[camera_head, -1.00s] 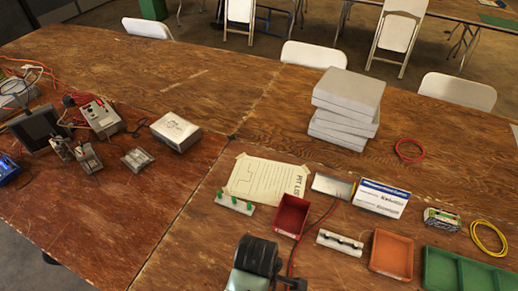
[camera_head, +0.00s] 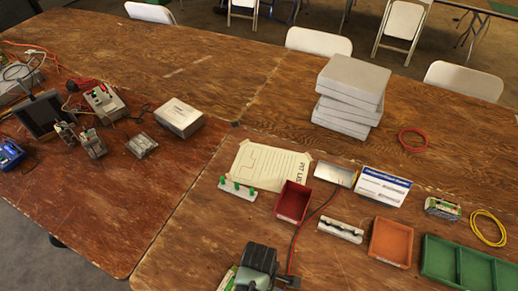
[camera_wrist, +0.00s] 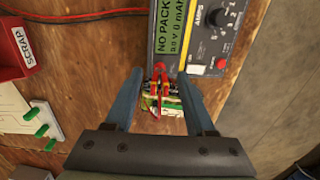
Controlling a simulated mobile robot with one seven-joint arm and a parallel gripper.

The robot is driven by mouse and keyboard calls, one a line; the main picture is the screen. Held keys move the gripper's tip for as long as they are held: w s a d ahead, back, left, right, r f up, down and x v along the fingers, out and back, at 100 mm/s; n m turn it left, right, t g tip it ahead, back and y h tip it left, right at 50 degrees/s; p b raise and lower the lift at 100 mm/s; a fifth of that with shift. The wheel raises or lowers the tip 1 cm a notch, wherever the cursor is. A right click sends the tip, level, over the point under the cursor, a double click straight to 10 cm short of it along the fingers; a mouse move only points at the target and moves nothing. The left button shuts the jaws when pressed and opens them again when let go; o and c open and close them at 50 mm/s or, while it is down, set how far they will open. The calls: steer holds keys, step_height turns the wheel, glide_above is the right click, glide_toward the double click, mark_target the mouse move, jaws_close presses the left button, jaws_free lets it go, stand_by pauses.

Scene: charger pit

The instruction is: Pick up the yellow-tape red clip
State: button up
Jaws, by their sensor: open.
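In the wrist view my gripper (camera_wrist: 161,74) is open, with its two dark blue-grey fingers spread apart. A red clip (camera_wrist: 158,86) shows between the fingers, near their tips, and neither finger visibly touches it. Dark parts and a green and white block (camera_wrist: 164,104) lie beside and below the clip. I cannot clearly make out yellow tape on the clip. In the head view my gripper's body shows at the bottom edge; its fingers and the clip are hidden there.
A charger (camera_wrist: 200,28) reading "NO PACK" stands just beyond the fingers. A red SCRAP bin (camera_wrist: 25,45) and a white strip with green pegs (camera_wrist: 38,122) lie to the left. In the head view, a stack of grey boxes (camera_head: 350,85) and an orange tray (camera_head: 391,241) stand on the table.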

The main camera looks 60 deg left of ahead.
jaws_close()
steer(key=shift+r, duration=0.15)
step_height(320, 180, up, 10)
steer(key=shift+f, duration=0.1)
stand_by(0.6)
